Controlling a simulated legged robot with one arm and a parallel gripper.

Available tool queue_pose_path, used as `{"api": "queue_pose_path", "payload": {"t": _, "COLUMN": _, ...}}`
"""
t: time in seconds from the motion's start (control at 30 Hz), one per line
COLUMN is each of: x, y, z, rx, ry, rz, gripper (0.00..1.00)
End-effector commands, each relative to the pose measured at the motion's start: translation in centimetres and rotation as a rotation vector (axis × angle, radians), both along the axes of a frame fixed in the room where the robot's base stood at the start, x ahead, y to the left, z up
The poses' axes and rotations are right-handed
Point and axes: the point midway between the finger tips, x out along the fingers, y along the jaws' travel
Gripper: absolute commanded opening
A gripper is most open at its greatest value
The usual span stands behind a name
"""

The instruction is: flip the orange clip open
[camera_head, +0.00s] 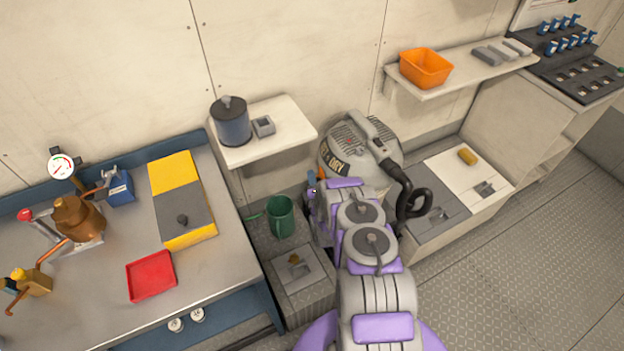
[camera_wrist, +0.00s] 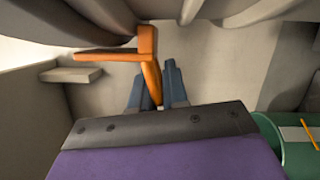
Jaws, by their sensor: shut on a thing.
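The orange clip (camera_wrist: 148,42) is on the grey wet/dry vacuum (camera_head: 338,155). In the wrist view a flat arm of the clip runs left and a narrow tongue runs down between my fingers. My gripper (camera_wrist: 158,88) is shut on this tongue, one blue-grey fingertip on either side. In the head view my gripper (camera_head: 313,188) is low at the vacuum's left side, mostly hidden by my arm. Only a small bit of orange shows there. I cannot tell how far the clip is swung.
A green mug (camera_head: 281,217) stands close to my gripper on a low grey locker; it also shows in the wrist view (camera_wrist: 272,140). A black hose (camera_head: 405,188) hangs at the vacuum's right. A white shelf (camera_head: 275,140) with a dark canister is up to the left.

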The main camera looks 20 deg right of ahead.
Motion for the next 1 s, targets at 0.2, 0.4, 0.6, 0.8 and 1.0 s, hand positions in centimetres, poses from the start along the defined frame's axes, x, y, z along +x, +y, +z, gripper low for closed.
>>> {"api": "queue_pose_path", "payload": {"t": 0.2, "x": -0.2, "y": 0.1, "z": -0.4, "rx": 0.015, "ry": 0.012, "rz": -0.001, "gripper": 0.00}}
{"api": "queue_pose_path", "payload": {"t": 0.4, "x": -0.2, "y": 0.5, "z": 0.0, "rx": 0.081, "ry": 0.015, "rz": -0.001, "gripper": 0.00}}
{"api": "queue_pose_path", "payload": {"t": 0.6, "x": -0.3, "y": 1.2, "z": 0.6, "rx": 0.219, "ry": 0.023, "rz": -0.001, "gripper": 0.00}}
{"api": "queue_pose_path", "payload": {"t": 0.8, "x": -0.4, "y": 2.1, "z": 1.5, "rx": 0.406, "ry": 0.030, "rz": -0.001, "gripper": 0.00}}
{"api": "queue_pose_path", "payload": {"t": 1.0, "x": -0.4, "y": 2.7, "z": 2.5, "rx": 0.596, "ry": 0.037, "rz": -0.004, "gripper": 0.00}}
